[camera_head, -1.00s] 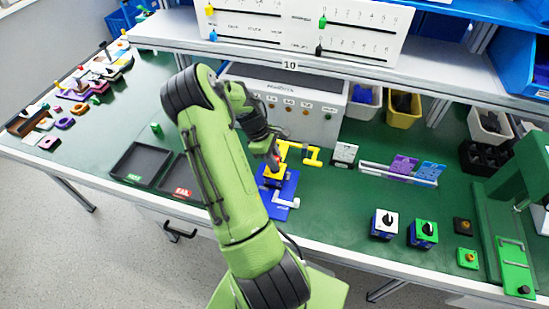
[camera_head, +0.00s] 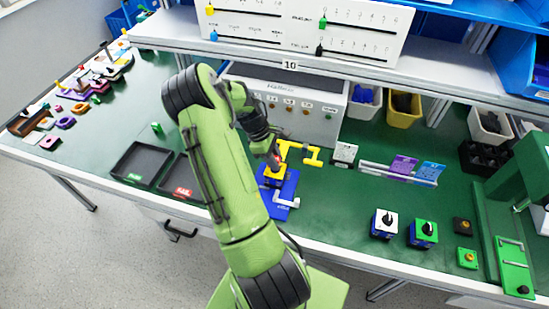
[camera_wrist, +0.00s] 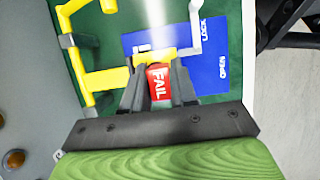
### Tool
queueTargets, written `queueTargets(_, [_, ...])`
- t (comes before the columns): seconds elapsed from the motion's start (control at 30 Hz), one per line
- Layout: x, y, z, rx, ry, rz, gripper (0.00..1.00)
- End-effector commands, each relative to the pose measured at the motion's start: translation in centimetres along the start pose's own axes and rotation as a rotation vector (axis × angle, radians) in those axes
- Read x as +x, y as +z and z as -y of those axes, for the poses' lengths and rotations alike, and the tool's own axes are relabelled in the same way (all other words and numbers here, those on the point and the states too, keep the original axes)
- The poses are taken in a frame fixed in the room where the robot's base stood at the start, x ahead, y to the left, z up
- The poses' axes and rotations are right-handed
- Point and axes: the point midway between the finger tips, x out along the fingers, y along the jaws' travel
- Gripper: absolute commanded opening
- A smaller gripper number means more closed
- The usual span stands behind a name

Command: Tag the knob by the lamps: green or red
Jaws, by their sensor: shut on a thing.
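My gripper (camera_wrist: 157,88) is shut on a red tag (camera_wrist: 158,82) with white FAIL lettering, seen upright between the fingers in the wrist view. A yellow knob-like part (camera_wrist: 156,56) lies just beyond the fingertips; I cannot tell whether the tag touches it. It stands on a blue plate (camera_wrist: 210,75) marked LOCK and OPEN, which also shows in the head view (camera_head: 285,195). In the head view my gripper (camera_head: 272,158) is low over the yellow part (camera_head: 272,173). The grey tester box (camera_head: 318,127) behind has several small amber or red round lamps on its front; which are lit is unclear.
Two black trays lie to the left, one with a green label (camera_head: 138,163) and one with a red FAIL label (camera_head: 184,178). A yellow pipe with a handle (camera_head: 297,151) stands close behind the plate. Switch boxes (camera_head: 384,223) stand to the right. Green table is clear between.

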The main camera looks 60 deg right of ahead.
Motion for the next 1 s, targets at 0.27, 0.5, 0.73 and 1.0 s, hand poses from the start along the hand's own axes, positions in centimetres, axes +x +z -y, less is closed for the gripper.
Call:
queueTargets(0.27, [0.2, -0.1, 0.0, 0.0, 0.0, 0.0, 0.0])
queueTargets(0.5, [0.8, -0.3, 0.0, 0.0, -0.001, 0.0, 0.0])
queueTargets(0.73, [0.8, -0.3, 0.0, 0.0, -0.001, 0.0, 0.0])
queueTargets(1.0, [-0.1, 0.1, 0.0, 0.0, 0.0, 0.0, 0.0])
